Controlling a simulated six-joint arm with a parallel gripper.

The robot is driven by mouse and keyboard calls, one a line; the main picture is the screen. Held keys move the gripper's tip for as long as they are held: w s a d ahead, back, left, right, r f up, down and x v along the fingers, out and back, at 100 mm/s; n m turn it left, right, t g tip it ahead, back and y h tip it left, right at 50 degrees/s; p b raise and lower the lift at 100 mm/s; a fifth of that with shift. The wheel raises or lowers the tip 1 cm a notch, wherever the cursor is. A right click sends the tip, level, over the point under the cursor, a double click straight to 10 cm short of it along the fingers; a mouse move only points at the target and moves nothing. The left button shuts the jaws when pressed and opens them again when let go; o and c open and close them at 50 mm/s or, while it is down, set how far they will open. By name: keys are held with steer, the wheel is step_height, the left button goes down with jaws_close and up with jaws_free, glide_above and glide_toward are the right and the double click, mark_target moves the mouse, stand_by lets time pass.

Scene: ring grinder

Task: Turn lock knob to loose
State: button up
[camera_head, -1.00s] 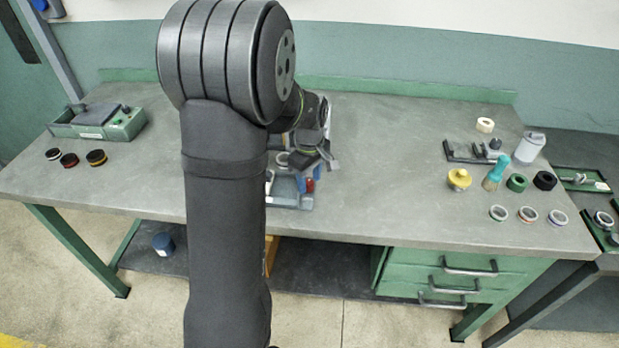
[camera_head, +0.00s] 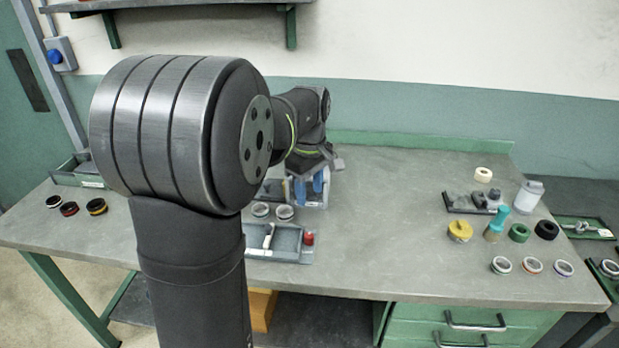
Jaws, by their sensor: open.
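The grey ring grinder (camera_head: 283,246) sits near the table's front edge, partly hidden behind my arm. A small red knob (camera_head: 309,239) stands upright at its right end; I cannot tell whether this is the lock knob or how it is set. A light lever-like part (camera_head: 268,236) lies across the grinder's tray. My gripper (camera_head: 309,188) is open and empty, with blue pads on its fingers, behind and above the red knob and apart from it. Two pale rings (camera_head: 273,211) show between the gripper and the tray.
Several loose rings (camera_head: 531,265), a yellow knob-like piece (camera_head: 460,230), a teal brush (camera_head: 496,224) and a white bottle (camera_head: 528,196) stand at the right. Dark-edged rings (camera_head: 69,208) lie at the left. The table between the grinder and the right group is clear.

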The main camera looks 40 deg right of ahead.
mark_target(310, 235)
steer(key=shift+r, duration=1.55)
steer(key=shift+f, duration=0.15)
step_height(310, 235, down, 17)
steer(key=shift+f, duration=0.15)
